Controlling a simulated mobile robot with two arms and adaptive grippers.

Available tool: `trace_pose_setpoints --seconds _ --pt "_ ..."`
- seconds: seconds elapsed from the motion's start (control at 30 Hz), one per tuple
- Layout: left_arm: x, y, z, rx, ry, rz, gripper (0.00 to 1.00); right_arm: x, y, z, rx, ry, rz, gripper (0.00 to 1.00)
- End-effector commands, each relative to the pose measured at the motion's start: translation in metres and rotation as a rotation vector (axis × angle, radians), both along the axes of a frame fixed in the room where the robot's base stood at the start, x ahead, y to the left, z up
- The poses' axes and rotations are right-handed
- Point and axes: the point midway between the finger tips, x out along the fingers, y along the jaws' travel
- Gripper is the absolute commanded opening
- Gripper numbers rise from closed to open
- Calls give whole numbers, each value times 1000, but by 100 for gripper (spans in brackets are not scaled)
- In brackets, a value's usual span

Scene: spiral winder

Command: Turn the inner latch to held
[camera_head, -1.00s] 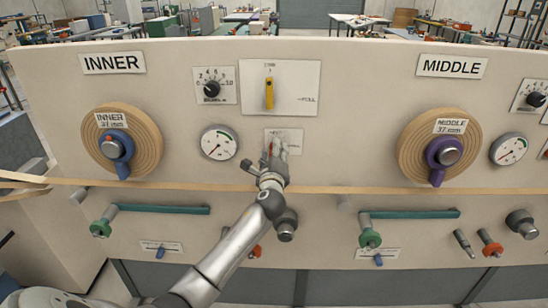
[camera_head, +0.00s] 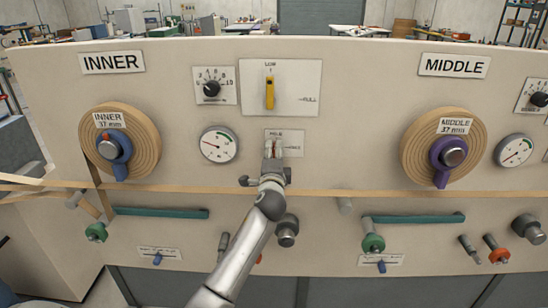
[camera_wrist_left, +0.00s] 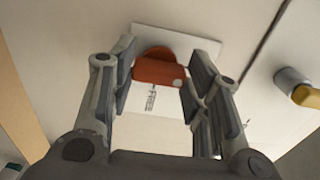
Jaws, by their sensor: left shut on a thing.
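The inner latch is a red-orange lever (camera_wrist_left: 160,70) on a small white plate (camera_head: 292,145) below the yellow-handled switch. The plate reads HELD at the top and FREE at the right. My left gripper (camera_head: 273,147) is at this plate, and in the wrist view its two fingers (camera_wrist_left: 159,85) are shut on the lever from both sides. There the lever's white-marked end points right, the side where the yellow handle shows, and FREE is below it. In the head view the gripper hides most of the lever. My right gripper is not in view.
The yellow handle (camera_head: 269,92) is just above, pointing up at LOW. The inner gauge (camera_head: 218,145) and inner roll (camera_head: 146,150) are to the left. A tan strip (camera_head: 330,190) crosses the panel below the plate. A dark knob (camera_head: 287,232) juts out beside my left arm.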

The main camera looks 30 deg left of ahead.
Motion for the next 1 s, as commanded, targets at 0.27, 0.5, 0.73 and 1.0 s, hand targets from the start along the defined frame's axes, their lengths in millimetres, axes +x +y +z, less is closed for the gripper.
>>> trace_pose_setpoints --seconds 0.27,0.5,0.73,1.0 --pt "0 0 -1 -16 -7 0 21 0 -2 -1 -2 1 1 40" --pt "0 0 -1 -16 -7 0 48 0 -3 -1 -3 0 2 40" --pt "0 0 -1 -14 -6 0 66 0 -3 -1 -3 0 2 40" --pt "-1 -1 -1 -12 -6 0 66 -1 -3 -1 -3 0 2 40"
